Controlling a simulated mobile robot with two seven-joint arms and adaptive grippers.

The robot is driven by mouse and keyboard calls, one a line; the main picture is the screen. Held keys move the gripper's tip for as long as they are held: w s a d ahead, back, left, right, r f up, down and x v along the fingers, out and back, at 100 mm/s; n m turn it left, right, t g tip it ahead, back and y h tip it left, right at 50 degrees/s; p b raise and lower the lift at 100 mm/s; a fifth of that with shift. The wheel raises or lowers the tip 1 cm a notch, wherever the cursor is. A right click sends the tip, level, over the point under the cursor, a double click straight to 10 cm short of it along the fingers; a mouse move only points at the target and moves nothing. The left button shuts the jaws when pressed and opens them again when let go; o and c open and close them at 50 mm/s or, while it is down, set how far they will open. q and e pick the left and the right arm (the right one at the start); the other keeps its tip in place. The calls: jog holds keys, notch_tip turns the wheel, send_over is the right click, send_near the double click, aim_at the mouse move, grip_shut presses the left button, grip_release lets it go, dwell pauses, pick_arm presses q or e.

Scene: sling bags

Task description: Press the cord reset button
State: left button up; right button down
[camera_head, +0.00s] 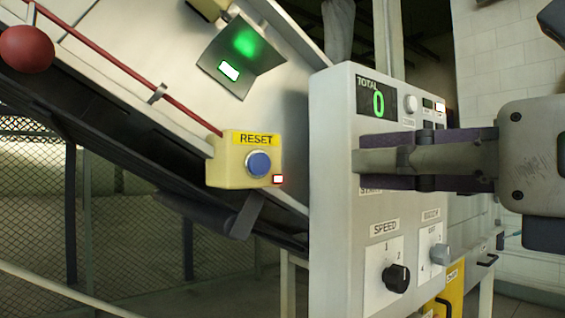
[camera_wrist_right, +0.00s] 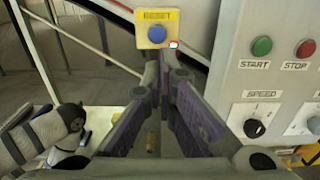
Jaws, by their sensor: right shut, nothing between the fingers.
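The cord reset button (camera_head: 259,163) is a round blue button on a yellow box (camera_head: 221,166) labelled RESET. The box sits at the lower end of a red cord along the conveyor edge. In the right wrist view the blue button (camera_wrist_right: 157,34) shows just beyond the fingertips. My right gripper (camera_head: 362,161) comes in from the right in the head view, its fingers shut and empty, pointing left in front of the control panel. In the picture its tips are right of the button, apart from it. My left gripper is not in the head view.
A grey control panel (camera_head: 334,218) stands right of the button, with a green 0 display and a black speed knob (camera_head: 396,278). Green START (camera_wrist_right: 262,46) and red STOP (camera_wrist_right: 305,48) buttons show in the wrist view. A red ball (camera_head: 27,49) is at upper left.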

jog(key=b, duration=0.2)
send_near(265, 163)
jog(key=x, duration=0.6)
jog(key=shift+w+a+f, duration=0.1)
jog(key=shift+a, duration=0.05)
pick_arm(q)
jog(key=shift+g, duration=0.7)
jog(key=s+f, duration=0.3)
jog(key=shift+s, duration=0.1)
pick_arm(e)
jog(key=shift+w+a, duration=0.2)
jog(key=shift+w, duration=0.1)
